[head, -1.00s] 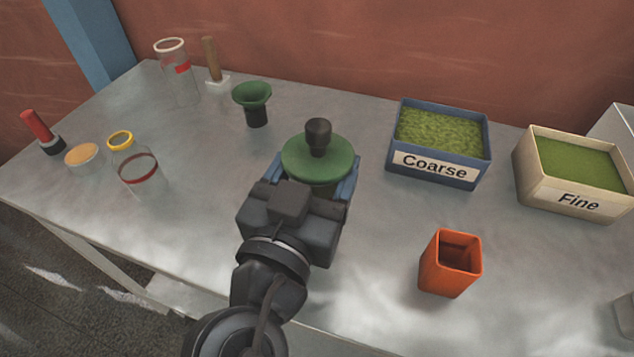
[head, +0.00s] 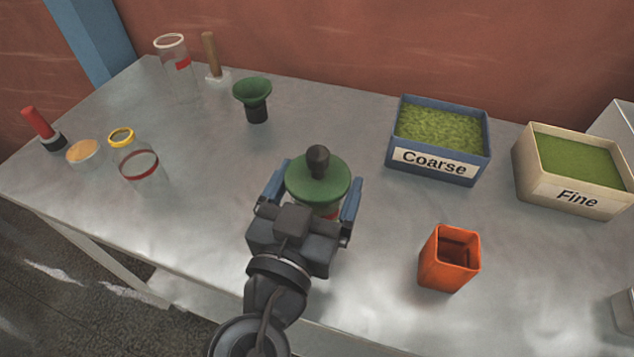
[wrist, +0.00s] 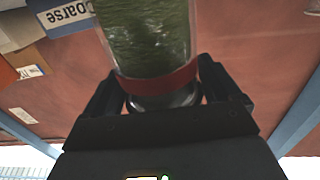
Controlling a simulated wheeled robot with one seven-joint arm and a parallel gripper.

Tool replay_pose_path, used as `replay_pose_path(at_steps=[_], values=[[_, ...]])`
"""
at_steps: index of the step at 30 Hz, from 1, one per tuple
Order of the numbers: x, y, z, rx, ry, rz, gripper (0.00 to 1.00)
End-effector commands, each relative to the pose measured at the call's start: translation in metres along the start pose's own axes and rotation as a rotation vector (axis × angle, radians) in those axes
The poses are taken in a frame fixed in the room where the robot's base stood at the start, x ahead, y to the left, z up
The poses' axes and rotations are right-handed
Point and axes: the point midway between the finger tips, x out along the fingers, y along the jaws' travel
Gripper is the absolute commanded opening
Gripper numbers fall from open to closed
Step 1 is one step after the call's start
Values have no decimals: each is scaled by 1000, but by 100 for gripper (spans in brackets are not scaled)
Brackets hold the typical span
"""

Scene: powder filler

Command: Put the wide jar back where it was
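The wide jar is clear glass with a red band, filled with green powder; the wrist view shows its side (wrist: 150,45). In the head view a round green cover (head: 322,182) with a black knob hides most of it, leaving a bit of red band. It appears upright at the middle of the bench; its base is hidden. My gripper (head: 312,190) has its two blue fingers spread on either side of the jar, with a gap visible beside the cover on the left. In the wrist view the fingers (wrist: 160,90) flank the red band closely.
An orange square cup (head: 449,260) stands right of my gripper. Coarse (head: 436,168) and Fine (head: 575,197) bins stand behind and right.

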Motion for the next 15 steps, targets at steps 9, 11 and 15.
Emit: replay_pose_path(at_steps=[9, 11, 15], values=[[0, 0, -1, 0, 0, 0, 96], [0, 0, -3, 0, 0, 0, 96], [-15, -1, 0, 1, 0, -3, 96]])
